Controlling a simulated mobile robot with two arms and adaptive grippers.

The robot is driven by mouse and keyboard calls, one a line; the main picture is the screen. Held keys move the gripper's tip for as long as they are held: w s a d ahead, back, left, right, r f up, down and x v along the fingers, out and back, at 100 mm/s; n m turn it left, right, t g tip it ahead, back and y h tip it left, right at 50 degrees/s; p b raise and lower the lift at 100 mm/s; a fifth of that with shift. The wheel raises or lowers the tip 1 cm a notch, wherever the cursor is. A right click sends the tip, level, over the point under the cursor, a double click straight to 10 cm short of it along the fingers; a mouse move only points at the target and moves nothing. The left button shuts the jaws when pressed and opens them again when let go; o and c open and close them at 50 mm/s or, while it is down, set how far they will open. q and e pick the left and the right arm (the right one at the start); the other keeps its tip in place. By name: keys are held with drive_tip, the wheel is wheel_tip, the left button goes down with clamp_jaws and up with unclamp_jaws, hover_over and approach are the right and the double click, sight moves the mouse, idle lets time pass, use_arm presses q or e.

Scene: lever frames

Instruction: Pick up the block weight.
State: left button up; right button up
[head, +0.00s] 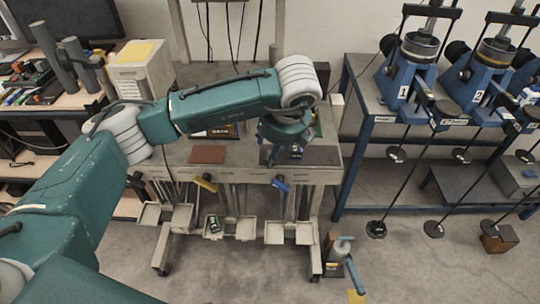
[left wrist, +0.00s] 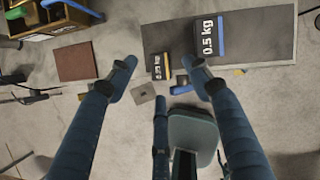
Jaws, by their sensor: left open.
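Two dark block weights show in the left wrist view. A larger black one with a blue band, marked 0.5 kg (left wrist: 207,36), lies on a dark grey mat (left wrist: 268,40). A smaller one with a yellow band (left wrist: 161,66) lies at the mat's left part, its label too small to read surely. My left gripper (left wrist: 160,64) is open and empty, pointing down. Its fingertips appear either side of the smaller weight, with the larger beside the right finger; their height above the table is unclear. In the head view my left gripper (head: 285,145) partly hides this spot. My right gripper is not in view.
A brown square pad (left wrist: 76,62) and a small grey plate with a hole (left wrist: 143,93) lie nearby. A blue rack with numbered lever devices (head: 404,92) stands right.

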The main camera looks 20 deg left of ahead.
use_arm(q)
drive_tip(key=p+x, duration=0.1)
drive_tip(key=x, duration=0.3)
clamp_jaws()
drive_tip(key=shift+r, duration=0.1)
